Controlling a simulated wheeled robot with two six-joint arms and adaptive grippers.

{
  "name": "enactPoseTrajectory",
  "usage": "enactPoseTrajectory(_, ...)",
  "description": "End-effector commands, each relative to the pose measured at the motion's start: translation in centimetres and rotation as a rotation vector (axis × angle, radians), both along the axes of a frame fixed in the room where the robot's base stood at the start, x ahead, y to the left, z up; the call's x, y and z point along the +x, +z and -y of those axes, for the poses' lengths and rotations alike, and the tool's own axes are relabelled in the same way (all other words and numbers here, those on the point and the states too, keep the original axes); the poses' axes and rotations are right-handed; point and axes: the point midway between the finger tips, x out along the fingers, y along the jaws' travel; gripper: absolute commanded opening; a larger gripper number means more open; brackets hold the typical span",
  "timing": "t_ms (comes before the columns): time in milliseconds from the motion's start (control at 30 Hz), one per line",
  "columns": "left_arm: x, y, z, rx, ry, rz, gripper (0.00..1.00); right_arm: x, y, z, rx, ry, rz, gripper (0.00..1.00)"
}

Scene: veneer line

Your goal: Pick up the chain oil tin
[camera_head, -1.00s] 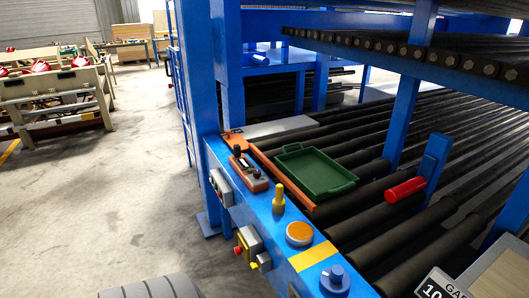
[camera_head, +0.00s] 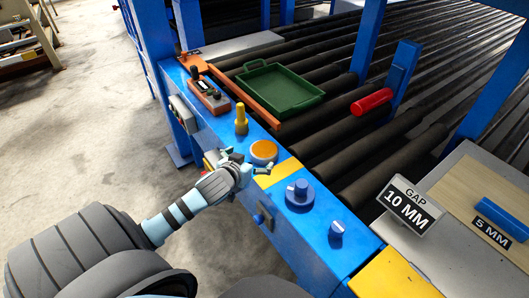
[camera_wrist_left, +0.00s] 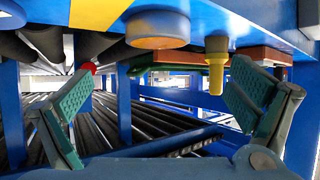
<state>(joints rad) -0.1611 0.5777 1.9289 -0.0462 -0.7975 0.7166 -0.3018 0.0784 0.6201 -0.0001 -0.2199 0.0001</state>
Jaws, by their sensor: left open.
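A squat round tin with an orange top (camera_head: 263,152) stands on the blue machine rail; I take it for the chain oil tin, though no label is readable. My left gripper (camera_head: 248,165) is open and empty close beside the tin, on its near side. The left wrist view shows the scene upside down, with the tin (camera_wrist_left: 157,26) upright on the rail, at the picture's top, beyond and between the spread fingers (camera_wrist_left: 160,92). The fingers do not appear to touch it. My right gripper is not in view.
A yellow stepped post or bottle (camera_head: 241,120) stands close behind the tin. Blue knobs (camera_head: 300,192) stand on the rail nearer me. An orange-and-grey device (camera_head: 208,95), green tray (camera_head: 280,86) and red cylinder (camera_head: 372,102) lie farther off. Rollers (camera_head: 330,125) run alongside.

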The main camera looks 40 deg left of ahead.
Motion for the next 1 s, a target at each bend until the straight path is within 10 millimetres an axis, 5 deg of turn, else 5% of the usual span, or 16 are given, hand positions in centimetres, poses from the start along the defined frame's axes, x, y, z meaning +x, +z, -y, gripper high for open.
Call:
enactPoseTrajectory(133,3.4,-2.2,-0.9,-0.003,0.001,0.002,1.00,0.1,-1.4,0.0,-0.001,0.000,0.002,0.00)
enactPoseTrajectory(500,8.6,-5.4,-2.2,-0.003,-0.002,0.000,1.00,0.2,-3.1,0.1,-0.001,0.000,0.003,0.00)
enactPoseTrajectory(767,9.4,-5.6,-2.4,0.000,-0.004,-0.001,1.00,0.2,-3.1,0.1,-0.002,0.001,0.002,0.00)
enactPoseTrajectory(1000,9.4,-5.6,-2.4,0.000,-0.004,-0.001,0.65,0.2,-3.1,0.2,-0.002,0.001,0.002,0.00)
